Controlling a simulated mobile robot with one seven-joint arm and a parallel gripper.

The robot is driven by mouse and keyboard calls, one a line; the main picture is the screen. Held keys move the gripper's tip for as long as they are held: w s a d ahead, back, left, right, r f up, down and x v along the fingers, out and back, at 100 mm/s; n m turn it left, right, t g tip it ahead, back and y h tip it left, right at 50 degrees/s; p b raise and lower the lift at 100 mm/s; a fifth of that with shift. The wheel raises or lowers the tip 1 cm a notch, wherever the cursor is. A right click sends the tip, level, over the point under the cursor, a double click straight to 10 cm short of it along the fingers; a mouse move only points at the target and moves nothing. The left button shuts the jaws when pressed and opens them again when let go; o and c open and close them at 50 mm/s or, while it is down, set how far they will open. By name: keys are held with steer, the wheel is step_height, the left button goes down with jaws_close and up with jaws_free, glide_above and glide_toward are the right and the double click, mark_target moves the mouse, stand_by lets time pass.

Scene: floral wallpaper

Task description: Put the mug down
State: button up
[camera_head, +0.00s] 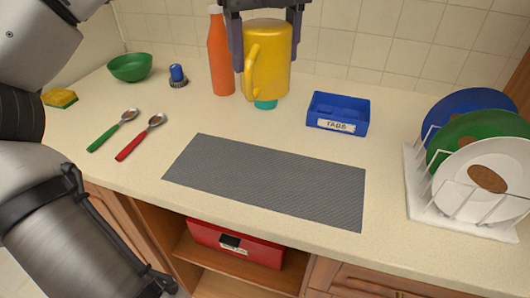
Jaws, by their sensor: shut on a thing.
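A yellow mug (270,60) with its handle facing left is at the top middle of the head view. My gripper (267,45) is shut on the mug, with one dark finger on each side of it. The mug is upright and appears raised over the back of the counter. Its lower part overlaps a small teal object (265,104) in the picture, which is mostly hidden behind or under it. The exact gap between the mug and the counter cannot be told.
An orange bottle (220,55) stands just left of the mug, and a blue bin (338,113) sits to its right. A grey mat (265,182) lies bare in front. A dish rack (460,205) with plates is at right. Spoons (140,137) and a green bowl (130,67) are at left.

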steer(key=shift+w+f, duration=0.1)
steer(key=shift+w, duration=0.15)
step_height(320, 180, down, 20)
steer(key=b, duration=0.2)
steer(key=shift+b, duration=0.3)
steer(key=o, duration=1.2)
steer(key=shift+c, duration=0.2)
step_height(320, 180, up, 12)
steer(key=shift+r, duration=0.2)
